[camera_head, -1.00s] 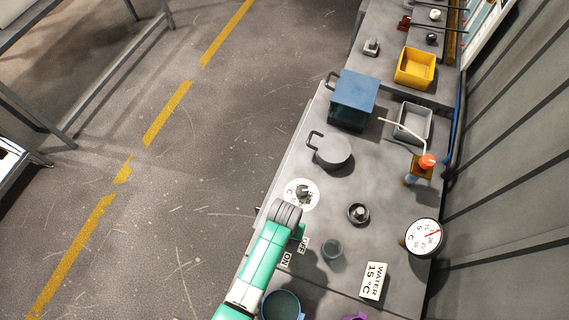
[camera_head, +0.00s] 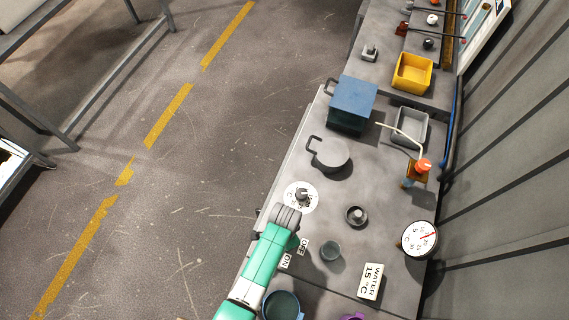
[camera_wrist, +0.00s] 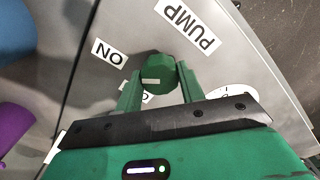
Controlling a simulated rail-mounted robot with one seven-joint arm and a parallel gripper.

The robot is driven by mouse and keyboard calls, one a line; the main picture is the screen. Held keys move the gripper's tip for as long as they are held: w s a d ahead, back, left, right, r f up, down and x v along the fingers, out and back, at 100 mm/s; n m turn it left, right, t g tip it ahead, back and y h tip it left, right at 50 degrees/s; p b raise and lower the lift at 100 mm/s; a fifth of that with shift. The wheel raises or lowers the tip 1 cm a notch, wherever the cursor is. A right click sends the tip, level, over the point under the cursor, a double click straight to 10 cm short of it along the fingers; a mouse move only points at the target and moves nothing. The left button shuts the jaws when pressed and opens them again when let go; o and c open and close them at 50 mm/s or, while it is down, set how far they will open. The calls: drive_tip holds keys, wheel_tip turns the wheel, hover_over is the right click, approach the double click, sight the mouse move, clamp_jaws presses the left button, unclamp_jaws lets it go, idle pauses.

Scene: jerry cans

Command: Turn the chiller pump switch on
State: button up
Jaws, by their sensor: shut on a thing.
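The chiller pump switch is a green knob (camera_wrist: 157,72) with a short white bar on it, in the wrist view. My gripper (camera_wrist: 158,86) is shut on this knob, one finger on each side. A white ON label (camera_wrist: 109,53) lies to its left and a white PUMP label (camera_wrist: 188,26) above right. A label below the knob is mostly hidden by my gripper. In the head view my wrist hides the knob, while the ON label (camera_head: 286,261) and OFF label (camera_head: 303,247) show beside it. I cannot tell which label the bar points to.
A round white dial with a knob (camera_head: 301,195) sits just beyond my wrist. A pot (camera_head: 282,305) is near the arm.

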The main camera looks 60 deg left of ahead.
drive_tip(key=shift+m, duration=0.6)
drive_tip(key=o, duration=1)
drive_tip(key=shift+c, duration=0.2)
wheel_tip(320, 180, up, 8)
drive_tip(key=shift+f+p, duration=0.1)
drive_tip(key=shift+p, duration=0.65)
